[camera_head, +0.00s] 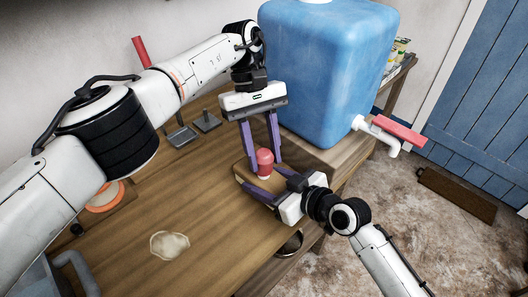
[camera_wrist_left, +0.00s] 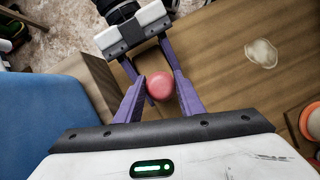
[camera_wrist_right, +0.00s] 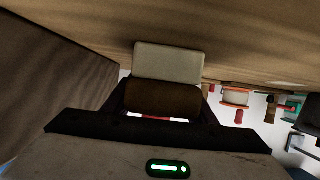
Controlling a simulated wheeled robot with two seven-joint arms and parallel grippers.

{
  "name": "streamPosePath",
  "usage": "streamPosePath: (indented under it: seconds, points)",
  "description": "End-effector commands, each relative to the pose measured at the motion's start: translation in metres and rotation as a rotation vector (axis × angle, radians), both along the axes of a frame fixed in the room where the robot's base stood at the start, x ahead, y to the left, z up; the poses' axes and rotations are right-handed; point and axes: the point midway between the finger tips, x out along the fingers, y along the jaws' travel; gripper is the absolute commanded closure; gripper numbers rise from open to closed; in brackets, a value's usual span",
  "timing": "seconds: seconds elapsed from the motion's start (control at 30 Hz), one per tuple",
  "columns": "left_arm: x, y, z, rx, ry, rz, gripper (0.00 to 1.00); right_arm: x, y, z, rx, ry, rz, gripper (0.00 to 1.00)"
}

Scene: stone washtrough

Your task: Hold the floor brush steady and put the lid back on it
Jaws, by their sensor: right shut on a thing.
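The floor brush (camera_head: 245,176) is a brown block at the table's right edge. My right gripper (camera_head: 273,188) is shut on it from the right. In the right wrist view, the brown body (camera_wrist_right: 165,97) is between the fingers, with a beige part (camera_wrist_right: 168,62) on its table side. A red, round-topped piece, which looks like the lid (camera_head: 265,162), stands upright at the brush's top. I cannot tell if it is seated. My left gripper (camera_head: 262,146) points down with its fingers open around the red lid (camera_wrist_left: 160,86).
A large blue water tank (camera_head: 325,75) with a red-handled tap (camera_head: 398,132) stands close behind the grippers. A pale round patch (camera_head: 169,245) lies on the wooden table (camera_head: 200,200). Grey metal pieces (camera_head: 183,136) and an orange-rimmed item (camera_head: 104,197) lie toward the left.

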Motion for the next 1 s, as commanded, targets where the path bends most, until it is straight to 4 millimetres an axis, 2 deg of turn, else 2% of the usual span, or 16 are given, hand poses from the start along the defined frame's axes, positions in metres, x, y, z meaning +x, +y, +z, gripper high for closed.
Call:
streamPosePath:
  seconds: [0.03, 0.1, 0.43, 0.77, 1.0]
  points:
    - [0.000, 0.000, 0.000, -0.001, 0.000, 0.000, 0.56, 0.000, 0.000, 0.000, 0.001, 0.001, 0.000, 1.00]
    - [0.000, 0.000, 0.000, 0.000, 0.000, 0.001, 0.49, 0.000, 0.000, 0.000, 0.001, 0.001, 0.000, 1.00]
    - [0.000, 0.000, 0.003, -0.001, -0.001, 0.002, 0.49, 0.000, 0.000, 0.000, 0.001, 0.001, -0.001, 1.00]
    - [0.000, 0.000, 0.042, -0.001, -0.002, 0.002, 0.49, 0.000, 0.000, 0.000, 0.001, 0.001, -0.001, 1.00]
    - [0.000, 0.000, 0.045, -0.001, 0.001, 0.001, 0.49, 0.000, 0.000, 0.000, 0.001, 0.001, -0.002, 1.00]
